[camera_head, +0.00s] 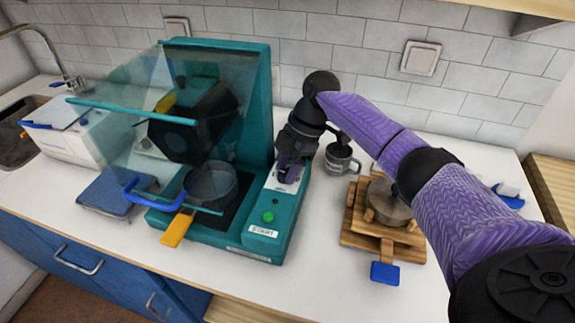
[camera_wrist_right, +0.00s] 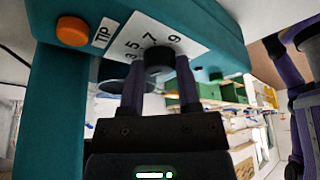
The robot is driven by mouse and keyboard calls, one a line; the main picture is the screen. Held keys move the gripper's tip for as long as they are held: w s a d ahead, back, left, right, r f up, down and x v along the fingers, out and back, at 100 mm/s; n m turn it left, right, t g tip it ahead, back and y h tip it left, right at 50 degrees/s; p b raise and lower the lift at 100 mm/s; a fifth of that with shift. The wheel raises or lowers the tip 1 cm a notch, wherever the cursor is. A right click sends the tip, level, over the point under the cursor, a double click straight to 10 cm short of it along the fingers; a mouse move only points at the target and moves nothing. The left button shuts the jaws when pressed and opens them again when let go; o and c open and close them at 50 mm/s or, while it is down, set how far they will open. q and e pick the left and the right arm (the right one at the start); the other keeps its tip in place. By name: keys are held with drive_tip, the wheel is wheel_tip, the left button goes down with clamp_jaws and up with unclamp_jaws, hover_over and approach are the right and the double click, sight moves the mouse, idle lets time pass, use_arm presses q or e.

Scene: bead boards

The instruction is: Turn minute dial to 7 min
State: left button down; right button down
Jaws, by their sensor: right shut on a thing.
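The teal machine (camera_head: 262,85) stands on the counter with a clear cover on its left side. Its white dial panel (camera_head: 284,184) is on the right part of the base. In the right wrist view, the panel (camera_wrist_right: 190,42) carries the numbers 3, 5, 7 and 9 around a black minute dial (camera_wrist_right: 158,58). My right gripper (camera_wrist_right: 158,72) is shut on the dial, one finger on each side. In the head view my right gripper (camera_head: 288,172) comes down onto the panel and hides the dial. The dial's pointer cannot be made out. My left gripper is not in view.
A green button (camera_head: 268,216) is on the machine's base in front of the panel. A grey mug (camera_head: 341,158) stands close right of my gripper. A wooden stand (camera_head: 355,228) with a metal pot is further right. A blue-handled part (camera_head: 130,192) is at the machine's left.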

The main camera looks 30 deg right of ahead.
drive_tip(key=shift+r+m+p, duration=0.2)
drive_tip(key=shift+m+p, duration=0.1)
drive_tip(key=shift+p, duration=0.3)
drive_tip(key=m+t+h+p, duration=0.1)
drive_tip(key=m+p, duration=0.3)
drive_tip(key=p, duration=0.1)
drive_tip(key=m+t+p, duration=0.1)
drive_tip(key=m+p, duration=0.3)
drive_tip(key=p, duration=0.1)
drive_tip(key=m+t+h+p, duration=0.1)
drive_tip(key=m+p, duration=0.3)
drive_tip(key=p, duration=0.2)
drive_tip(key=shift+s+a+r+t+h, duration=0.1)
drive_tip(key=shift+s+a+t+h, duration=0.1)
drive_tip(key=shift+s+t+h, duration=0.15)
drive_tip(key=m+h+p, duration=0.1)
drive_tip(key=m+p, duration=0.1)
drive_tip(key=shift+a+m+t, duration=0.1)
drive_tip(key=shift+m+t, duration=0.15)
drive_tip(key=shift+m, duration=0.05)
drive_tip(key=m+h+p, duration=0.1)
drive_tip(key=m, duration=0.1)
drive_tip(key=shift+a+m+p, duration=0.1)
drive_tip(key=shift+m+p, duration=0.3)
drive_tip(key=shift+w+f+m+h+p, duration=0.15)
drive_tip(key=shift+m+h+p, duration=0.3)
drive_tip(key=shift+m, duration=0.75)
drive_tip(key=shift+a+f+m+g+h, duration=0.15)
drive_tip(key=shift+m+g+h, duration=0.35)
drive_tip(key=shift+m, duration=1.1)
